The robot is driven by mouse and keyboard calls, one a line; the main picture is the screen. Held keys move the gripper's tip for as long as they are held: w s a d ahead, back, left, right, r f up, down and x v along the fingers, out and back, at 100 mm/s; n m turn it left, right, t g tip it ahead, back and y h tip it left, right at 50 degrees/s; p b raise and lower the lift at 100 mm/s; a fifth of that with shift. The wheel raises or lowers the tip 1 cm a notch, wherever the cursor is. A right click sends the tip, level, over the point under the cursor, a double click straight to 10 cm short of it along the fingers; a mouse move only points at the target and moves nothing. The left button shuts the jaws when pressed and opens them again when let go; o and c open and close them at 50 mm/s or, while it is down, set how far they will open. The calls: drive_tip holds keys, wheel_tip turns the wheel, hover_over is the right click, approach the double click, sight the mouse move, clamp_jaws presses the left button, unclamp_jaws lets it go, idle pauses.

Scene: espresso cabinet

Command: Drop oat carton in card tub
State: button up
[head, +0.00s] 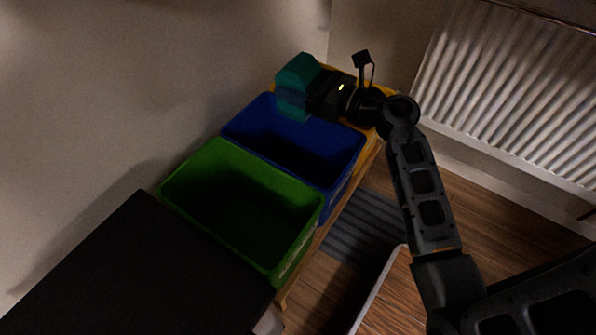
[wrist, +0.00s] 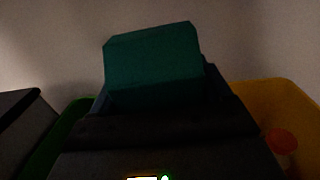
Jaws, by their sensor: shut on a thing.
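A teal carton (head: 295,86), likely the oat carton, is held by my gripper (head: 312,97). The gripper is shut on it. In the head view the carton is above the far part of the blue tub (head: 347,160), near the wall. The carton also shows in the wrist view (wrist: 153,62), standing up beyond my dark gripper. The green tub (head: 178,190) is in front of the blue one, and the yellow tub (head: 366,134) is behind it, partly hidden by my arm. I cannot read which tub is for card.
A black-topped cabinet (head: 150,270) stands at the lower left, before the green tub. A white radiator (head: 510,90) is on the wall at right. A wood-topped surface (head: 398,300) is at the bottom.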

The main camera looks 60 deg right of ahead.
drive_tip(key=shift+s+a+f, duration=0.2)
drive_tip(key=shift+a+f, duration=0.05)
drive_tip(key=shift+f, duration=0.15)
drive_tip(key=f+b, duration=0.1)
drive_tip(key=w+f+b, duration=0.1)
drive_tip(key=f+b, duration=0.3)
drive_tip(key=shift+w+d, duration=0.15)
drive_tip(key=shift+d, duration=0.25)
drive_tip(key=o, duration=1)
drive_tip(key=shift+s+a, duration=0.1)
drive_tip(key=shift+s, duration=0.1)
drive_tip(key=s+p, duration=0.1)
drive_tip(key=s, duration=0.6)
drive_tip(key=shift+s+d+p, duration=0.3)
drive_tip(key=shift+s+d, duration=0.05)
drive_tip(key=shift+s, duration=0.05)
drive_tip(key=shift+r, duration=0.1)
